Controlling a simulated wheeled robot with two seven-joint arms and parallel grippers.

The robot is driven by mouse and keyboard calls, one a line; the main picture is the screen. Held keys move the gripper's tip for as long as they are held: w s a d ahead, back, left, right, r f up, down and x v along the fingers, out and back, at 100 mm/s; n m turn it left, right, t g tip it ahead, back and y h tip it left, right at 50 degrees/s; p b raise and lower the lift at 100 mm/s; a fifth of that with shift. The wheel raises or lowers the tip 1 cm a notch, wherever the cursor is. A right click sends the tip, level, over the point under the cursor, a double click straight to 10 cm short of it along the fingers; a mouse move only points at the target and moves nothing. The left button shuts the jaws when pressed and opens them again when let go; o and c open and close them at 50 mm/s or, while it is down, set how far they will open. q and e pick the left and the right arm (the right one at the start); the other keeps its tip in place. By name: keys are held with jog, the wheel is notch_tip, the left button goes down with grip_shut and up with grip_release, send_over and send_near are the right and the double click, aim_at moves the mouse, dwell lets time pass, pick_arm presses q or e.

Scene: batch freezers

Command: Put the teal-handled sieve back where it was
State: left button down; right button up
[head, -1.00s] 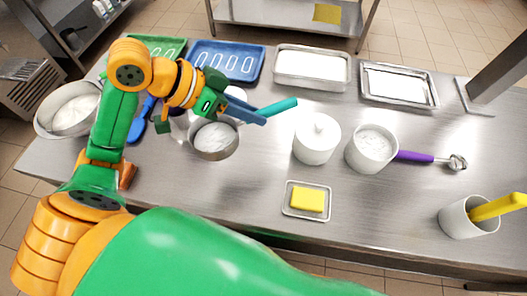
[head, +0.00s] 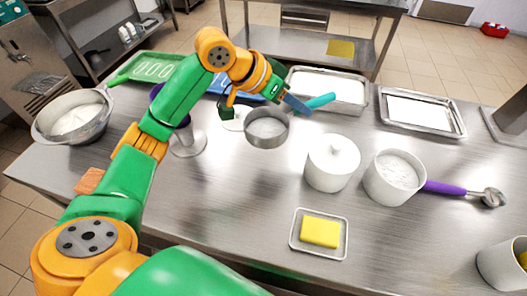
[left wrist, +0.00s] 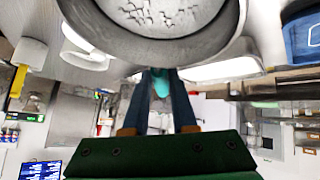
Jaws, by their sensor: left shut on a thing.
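The teal-handled sieve (head: 267,128) is a round metal pan with pale grey-white content or mesh. My left gripper (head: 297,104) is shut on its teal handle (head: 321,101). The sieve seems held above the table, roughly level; the exact gap cannot be told. In the left wrist view the sieve (left wrist: 165,42) fills the top, and its handle (left wrist: 160,84) lies between the two fingers. A pale round base (head: 233,121) stands just left of the sieve, partly hidden by the gripper. My right gripper is out of view.
A lidded white pot (head: 332,165) stands right of the sieve, then a white tub (head: 393,180) and a purple-handled scoop (head: 452,188). A blue tray (head: 222,84) and a white-filled metal pan (head: 328,88) lie behind. A butter dish (head: 318,248) is in front.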

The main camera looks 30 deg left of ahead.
pick_arm(q)
jog(key=s+f, duration=0.2)
jog(key=s+a+f+b, duration=0.1)
jog(key=s+f, duration=0.3)
jog(key=s, duration=0.1)
jog(key=shift+a+f+b, duration=0.1)
jog(key=shift+a+b, duration=0.05)
jog(key=shift+b, duration=0.2)
jog(key=f, duration=0.2)
jog(key=s+f, duration=0.1)
jog(key=f, duration=0.1)
jog(key=shift+a+f, duration=0.1)
jog(key=c, duration=0.7)
grip_release()
jog(key=b+v, duration=0.1)
jog(key=v, duration=1.1)
jog(key=shift+b, duration=0.35)
